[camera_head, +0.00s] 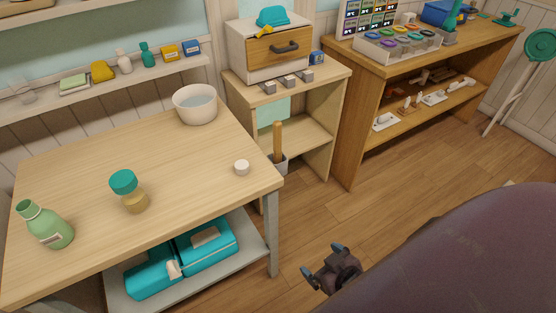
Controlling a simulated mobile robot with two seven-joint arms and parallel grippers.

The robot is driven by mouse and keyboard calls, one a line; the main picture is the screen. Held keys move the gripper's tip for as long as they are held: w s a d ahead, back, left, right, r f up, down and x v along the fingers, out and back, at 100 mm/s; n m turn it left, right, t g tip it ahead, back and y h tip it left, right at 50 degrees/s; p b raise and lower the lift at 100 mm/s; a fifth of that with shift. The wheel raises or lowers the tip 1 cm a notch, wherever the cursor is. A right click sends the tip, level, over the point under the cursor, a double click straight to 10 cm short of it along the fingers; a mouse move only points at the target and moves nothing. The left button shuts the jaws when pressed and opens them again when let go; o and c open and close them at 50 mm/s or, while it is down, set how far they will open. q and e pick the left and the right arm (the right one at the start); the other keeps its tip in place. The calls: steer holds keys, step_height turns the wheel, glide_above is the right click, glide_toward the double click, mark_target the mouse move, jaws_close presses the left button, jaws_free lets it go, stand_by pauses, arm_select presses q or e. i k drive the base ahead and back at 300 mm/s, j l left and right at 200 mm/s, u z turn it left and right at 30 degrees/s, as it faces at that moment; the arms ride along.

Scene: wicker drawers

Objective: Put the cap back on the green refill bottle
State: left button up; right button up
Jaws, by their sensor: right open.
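The green refill bottle (50,228) stands at the left front of the light wooden table (160,143). It has a pale label and a darker green neck. A small white round piece, which looks like a cap (242,167), lies near the table's right edge, well apart from the bottle. My right gripper (323,261) is open and empty over the floor, to the right of the table and below its right corner in the picture. It touches nothing that I can see. My left gripper is not in view.
A white bowl (196,104) sits at the table's back. Teal cases (205,243) lie on the lower shelf. A small stand with a drawer box (270,52) is behind. The table's middle is clear.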

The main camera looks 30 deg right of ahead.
mark_target(51, 231)
steer(key=z, duration=0.65)
steer(key=u, duration=1.35)
